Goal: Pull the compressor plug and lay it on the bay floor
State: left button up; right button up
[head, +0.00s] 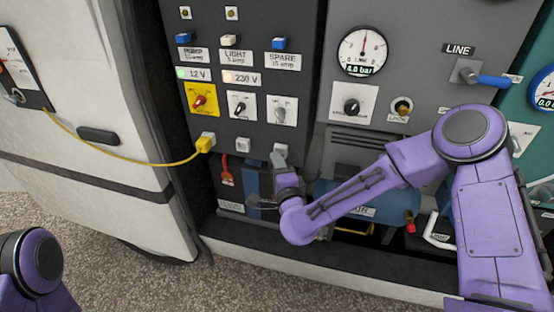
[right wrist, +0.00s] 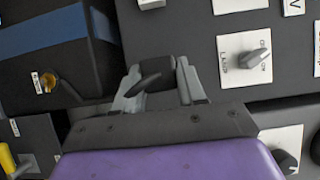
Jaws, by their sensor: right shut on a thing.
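My right gripper (head: 281,160) is at the lower edge of the dark switch panel (head: 243,115), just below the rightmost pale socket (head: 280,149). In the right wrist view the gripper (right wrist: 157,85) is shut on a black plug (right wrist: 157,76) with a short curved black end. In the head view the gripper hides the plug. My left gripper is out of view.
A yellow plug (head: 204,144) with a yellow cable (head: 125,158) sits in the left socket. The middle socket (head: 243,144) looks empty. A blue tank (head: 330,192) lies behind my right forearm. A red-handled item (head: 227,172) stands at the bay's left.

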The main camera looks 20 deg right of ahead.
jog(key=shift+s+a, duration=0.4)
jog(key=shift+s, duration=0.25)
jog(key=shift+s+a, duration=0.4)
jog(key=shift+s, duration=0.2)
jog(key=n+g+h+b, duration=0.6)
jog(key=n+g+b, duration=0.2)
jog(key=n+b, duration=0.4)
send_over(269, 247)
notch_tip(269, 247, down, 36)
jog(key=shift+f, duration=0.1)
jog(key=shift+f+b, duration=0.45)
jog(key=shift+b, duration=0.15)
jog(key=shift+f, duration=0.25)
jog(key=shift+f+b, duration=0.75)
jog(key=shift+b, duration=0.05)
jog(key=shift+f, duration=0.1)
